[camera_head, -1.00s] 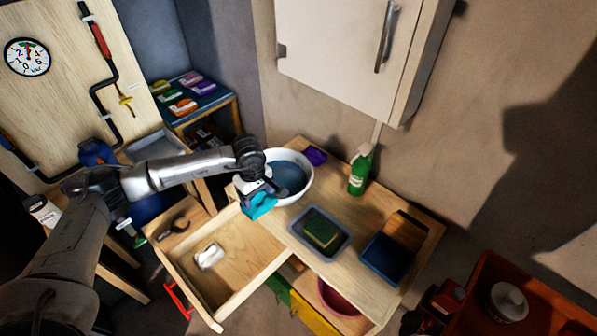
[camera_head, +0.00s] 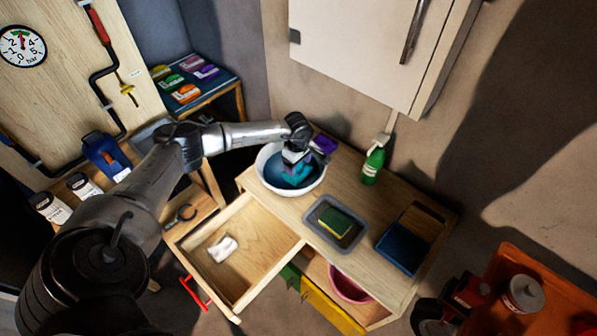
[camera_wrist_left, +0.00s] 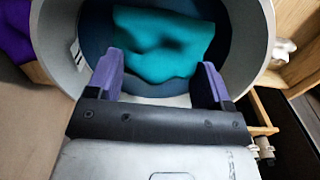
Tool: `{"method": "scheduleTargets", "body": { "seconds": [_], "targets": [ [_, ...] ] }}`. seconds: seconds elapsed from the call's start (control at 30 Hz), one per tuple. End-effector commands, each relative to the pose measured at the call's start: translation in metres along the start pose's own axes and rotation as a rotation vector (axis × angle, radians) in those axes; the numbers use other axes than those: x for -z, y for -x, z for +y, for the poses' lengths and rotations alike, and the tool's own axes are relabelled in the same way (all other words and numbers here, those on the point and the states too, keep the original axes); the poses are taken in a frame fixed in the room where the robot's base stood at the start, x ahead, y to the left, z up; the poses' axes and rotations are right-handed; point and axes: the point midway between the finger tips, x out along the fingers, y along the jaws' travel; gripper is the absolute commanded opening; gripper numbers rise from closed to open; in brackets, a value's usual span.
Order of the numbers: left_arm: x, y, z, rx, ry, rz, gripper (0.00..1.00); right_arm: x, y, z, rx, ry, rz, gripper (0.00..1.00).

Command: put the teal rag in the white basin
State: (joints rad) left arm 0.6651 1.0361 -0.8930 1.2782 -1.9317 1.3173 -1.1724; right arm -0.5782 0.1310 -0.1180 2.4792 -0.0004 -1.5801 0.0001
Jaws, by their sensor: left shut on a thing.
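The white basin (camera_head: 288,191) stands at the back left of the wooden worktop, and its inside is blue. The teal rag (camera_head: 297,179) is inside the basin's opening, below my left gripper (camera_head: 294,161). My left gripper is shut on the rag, reaching down over the basin from the left. In the left wrist view, the rag (camera_wrist_left: 165,42) spreads just past the two purple fingertips (camera_wrist_left: 164,72), against the blue inside of the basin (camera_wrist_left: 262,35). I cannot tell whether the rag touches the basin's bottom. My right gripper is not in view.
A purple cloth (camera_head: 324,144) lies close behind the basin, and a green bottle (camera_head: 373,166) stands to its right. A grey tray (camera_head: 322,235) holds a sponge; a dark blue tray (camera_head: 397,251) is farther right. The open drawer (camera_head: 262,262) in front holds a white cloth (camera_head: 222,249).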

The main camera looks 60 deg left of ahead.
Motion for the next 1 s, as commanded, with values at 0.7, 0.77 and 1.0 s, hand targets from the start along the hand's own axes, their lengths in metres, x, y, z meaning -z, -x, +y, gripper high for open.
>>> {"method": "scheduleTargets", "body": {
  "seconds": [0.7,0.77,1.0],
  "targets": [
    [0.0,-0.044,0.0,-0.001,0.0,0.001,0.5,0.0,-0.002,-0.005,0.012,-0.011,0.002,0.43],
    [0.0,-0.045,0.0,-0.001,0.0,0.001,0.5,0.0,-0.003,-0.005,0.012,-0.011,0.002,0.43],
    [0.0,-0.047,0.0,0.0,0.0,0.001,0.81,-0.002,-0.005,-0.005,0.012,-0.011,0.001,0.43]
  ]
}}
